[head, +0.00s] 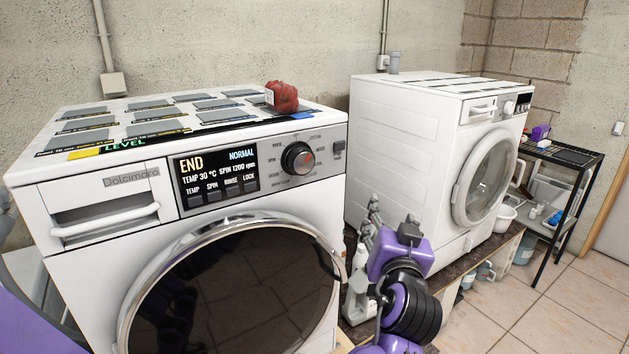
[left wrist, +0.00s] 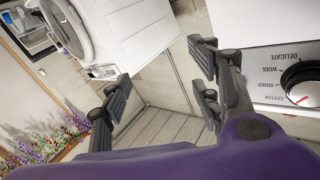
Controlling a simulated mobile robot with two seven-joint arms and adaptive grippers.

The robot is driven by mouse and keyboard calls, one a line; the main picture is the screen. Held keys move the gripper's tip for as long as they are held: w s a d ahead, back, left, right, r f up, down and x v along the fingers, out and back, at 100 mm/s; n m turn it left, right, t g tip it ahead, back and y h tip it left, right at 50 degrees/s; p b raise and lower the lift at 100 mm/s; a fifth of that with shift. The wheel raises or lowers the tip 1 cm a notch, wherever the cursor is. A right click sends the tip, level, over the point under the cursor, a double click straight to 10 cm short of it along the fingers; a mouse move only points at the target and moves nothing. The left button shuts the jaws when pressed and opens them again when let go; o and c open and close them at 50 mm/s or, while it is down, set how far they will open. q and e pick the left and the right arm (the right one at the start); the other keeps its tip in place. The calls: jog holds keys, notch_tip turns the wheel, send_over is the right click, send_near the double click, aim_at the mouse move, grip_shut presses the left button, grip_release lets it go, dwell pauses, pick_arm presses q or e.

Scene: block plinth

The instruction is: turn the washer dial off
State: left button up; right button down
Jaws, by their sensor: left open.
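The washer (head: 110,215) is the white front-loader at the left, with a dark round door. My left gripper (head: 368,215) is below and right of the dial, beside the washer's right edge and apart from the dial. It is open and empty. In the left wrist view its fingers (left wrist: 157,85) are spread, and the dial (left wrist: 302,84) shows at the right edge, outside them. My right gripper is not in view.
A second white machine (head: 400,140) stands to the right on a dark ledge, with a gap between the machines. A red crumpled object (head: 282,97) lies on the washer's top. A spray bottle (head: 357,290) stands in the gap near my gripper. A black shelf (head: 570,160) is far right.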

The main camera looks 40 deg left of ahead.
pick_arm(q)
jog(key=s+a+r+n+g+y+b, duration=0.1)
jog(key=s+a+r+n+g+y, duration=0.2)
jog(key=a+r+n+y, duration=0.35)
jog(key=n+g+y, duration=0.2)
jog(key=n+g, duration=0.3)
jog(key=g, duration=0.1)
send_near(306, 162)
jog(key=a, duration=0.3)
jog(key=x, duration=0.3)
jog(key=w+p+x, duration=0.1)
jog(key=x, duration=0.2)
jog(key=shift+d+r, duration=0.1)
jog(key=shift+d, duration=0.05)
jog(key=shift+w+a, duration=0.2)
jog(key=shift+a, duration=0.1)
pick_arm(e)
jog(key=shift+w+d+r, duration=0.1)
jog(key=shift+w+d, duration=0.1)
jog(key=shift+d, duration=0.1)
